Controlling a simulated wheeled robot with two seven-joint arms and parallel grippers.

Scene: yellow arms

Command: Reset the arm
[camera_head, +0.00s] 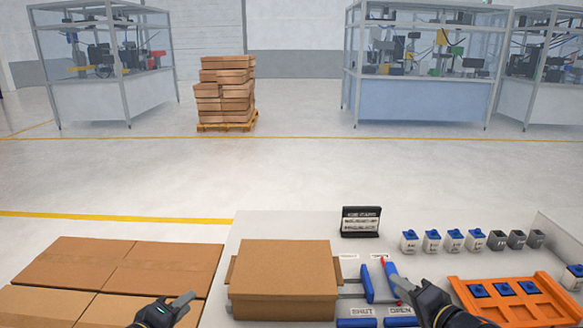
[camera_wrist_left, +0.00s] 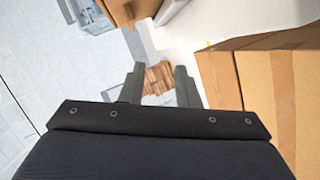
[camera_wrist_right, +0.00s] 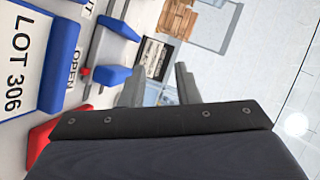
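My left gripper (camera_head: 185,301) is low in the head view, above the flat cartons left of the table. In the left wrist view its two fingers (camera_wrist_left: 159,88) stand apart with nothing between them. My right gripper (camera_head: 400,281) is at the lower right of the head view, over the table beside the blue bars. In the right wrist view its fingers (camera_wrist_right: 158,85) also stand apart and empty. Whether the right gripper touches the blue bar (camera_head: 391,276) cannot be told from the head view.
A brown carton (camera_head: 285,270) stands on the white table (camera_head: 420,220), left of another blue bar (camera_head: 366,283). A black sign (camera_head: 361,221) stands behind. An orange tray (camera_head: 515,300) with blue-topped parts lies at right. Flat cartons (camera_head: 110,275) lie at left.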

